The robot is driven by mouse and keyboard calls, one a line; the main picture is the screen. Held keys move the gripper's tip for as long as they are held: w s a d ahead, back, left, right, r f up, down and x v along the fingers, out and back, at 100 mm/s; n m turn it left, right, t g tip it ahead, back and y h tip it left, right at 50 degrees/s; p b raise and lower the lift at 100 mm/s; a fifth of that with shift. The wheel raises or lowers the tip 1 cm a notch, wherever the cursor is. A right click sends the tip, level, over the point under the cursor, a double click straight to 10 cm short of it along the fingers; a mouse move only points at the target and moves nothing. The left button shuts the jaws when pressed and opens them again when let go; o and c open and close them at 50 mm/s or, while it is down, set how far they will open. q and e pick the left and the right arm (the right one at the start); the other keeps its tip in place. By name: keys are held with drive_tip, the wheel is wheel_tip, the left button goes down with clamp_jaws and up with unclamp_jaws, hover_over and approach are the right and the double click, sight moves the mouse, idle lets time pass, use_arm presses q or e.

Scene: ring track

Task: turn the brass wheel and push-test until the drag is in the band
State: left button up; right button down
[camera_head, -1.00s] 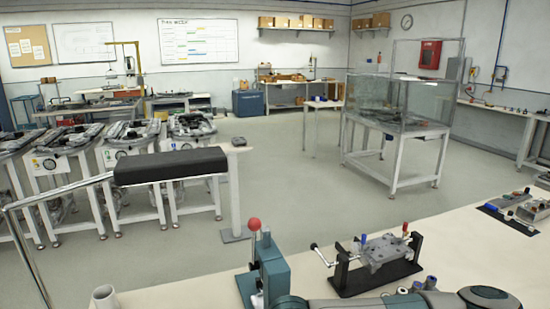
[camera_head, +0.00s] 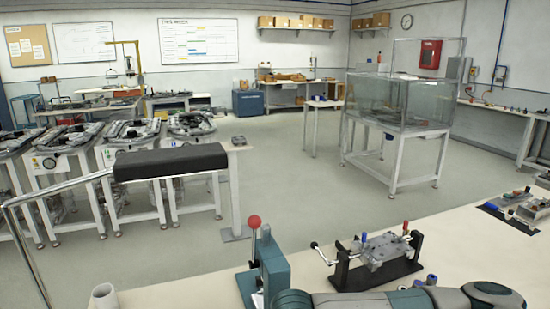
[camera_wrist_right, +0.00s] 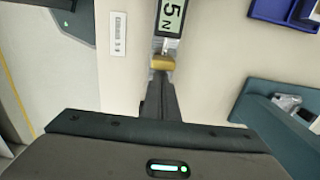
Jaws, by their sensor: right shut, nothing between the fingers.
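In the right wrist view a small brass-coloured block (camera_wrist_right: 162,62) sits just beyond my right gripper (camera_wrist_right: 160,80). I cannot tell whether it is the brass wheel. My right gripper is shut and empty, with its fingertips close to the block; whether they touch it is unclear. A dark-framed display (camera_wrist_right: 171,17) beyond the block shows "5 N". In the head view no brass wheel can be made out. My right arm (camera_head: 440,297) crosses the bottom edge, and its gripper is out of that picture. My left gripper is out of view.
On the bench (camera_head: 470,255) stand a teal press (camera_head: 272,268) with a red ball and a black cradle fixture (camera_head: 352,275) with a crank. A white cup (camera_head: 104,296) is at the front left. In the wrist view a blue tray (camera_wrist_right: 285,10) lies at upper right.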

drive_tip(key=shift+w+d+r+b, duration=0.15)
drive_tip(key=shift+d+r, duration=0.05)
drive_tip(key=shift+d, duration=0.25)
drive_tip(key=shift+w+d+r+b, duration=0.1)
drive_tip(key=shift+d+r+b, duration=0.1)
drive_tip(key=shift+d, duration=0.25)
drive_tip(key=shift+d+r, duration=0.1)
drive_tip(key=shift+d, duration=0.25)
wheel_tip(320, 180, up, 7)
drive_tip(key=p, duration=0.1)
drive_tip(key=shift+a, duration=0.4)
drive_tip(key=shift+r, duration=0.1)
